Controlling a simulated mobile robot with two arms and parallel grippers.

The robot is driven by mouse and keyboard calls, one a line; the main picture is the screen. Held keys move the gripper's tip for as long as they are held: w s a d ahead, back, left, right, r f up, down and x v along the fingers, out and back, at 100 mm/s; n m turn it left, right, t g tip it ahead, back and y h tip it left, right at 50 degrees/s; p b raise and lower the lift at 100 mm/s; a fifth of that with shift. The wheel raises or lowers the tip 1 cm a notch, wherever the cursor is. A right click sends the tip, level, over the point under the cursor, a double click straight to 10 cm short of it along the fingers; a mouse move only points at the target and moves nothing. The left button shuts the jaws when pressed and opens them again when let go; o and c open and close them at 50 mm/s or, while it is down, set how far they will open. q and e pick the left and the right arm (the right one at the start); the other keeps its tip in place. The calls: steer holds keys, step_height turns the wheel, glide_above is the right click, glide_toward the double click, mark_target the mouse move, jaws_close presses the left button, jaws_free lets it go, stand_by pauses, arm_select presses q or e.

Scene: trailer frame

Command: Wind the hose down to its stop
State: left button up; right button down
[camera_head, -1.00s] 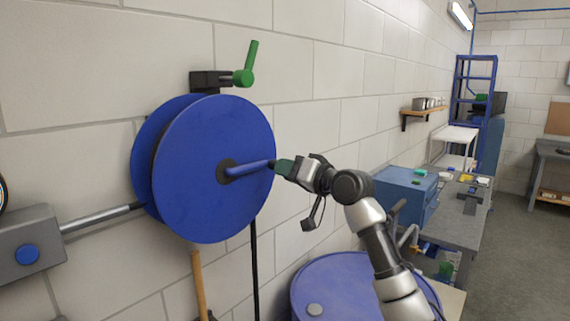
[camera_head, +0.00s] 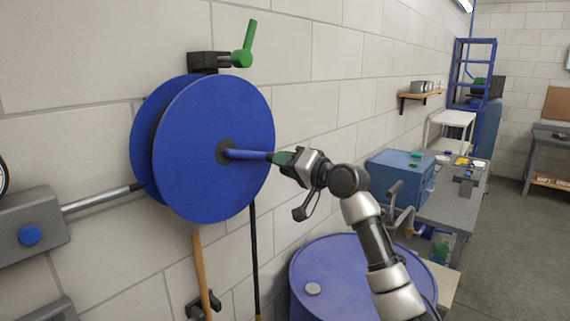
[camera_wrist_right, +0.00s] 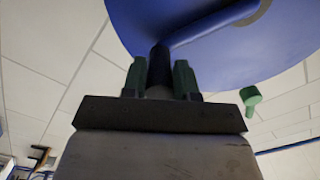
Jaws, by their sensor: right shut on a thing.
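A blue hose reel (camera_head: 212,160) is mounted on the wall in the head view. A blue crank arm (camera_head: 247,154) runs from its dark hub toward the right. My right gripper (camera_head: 281,158) is shut on the crank's dark handle; in the right wrist view the handle (camera_wrist_right: 159,68) stands between the two green fingers. The black hose (camera_head: 254,245) hangs straight down below the reel; its lower end is out of view. A green lever (camera_head: 245,45) on a dark bracket sits above the reel. The reel also shows in the right wrist view (camera_wrist_right: 225,30). My left gripper is not in view.
A blue drum (camera_head: 330,270) stands below my right arm. A grey box with a blue button (camera_head: 30,235) is on the wall at left. A wooden handle (camera_head: 201,270) leans under the reel. A workbench with a blue toolbox (camera_head: 395,177) lies to the right.

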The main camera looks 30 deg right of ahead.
steer(key=c, duration=1.2)
jaws_free()
steer(key=shift+d, duration=0.1)
steer(key=o, duration=0.3)
steer(key=shift+w+d, duration=0.1)
steer(key=shift+d, duration=0.05)
steer(key=shift+o, duration=0.2)
steer(key=shift+s+f+b, duration=0.15)
steer(key=shift+s+b, duration=0.2)
steer(key=shift+s, duration=0.1)
steer(key=b+v, duration=0.4)
steer(key=v, duration=0.6)
steer(key=shift+d, duration=0.15)
steer(key=shift+w, duration=0.1)
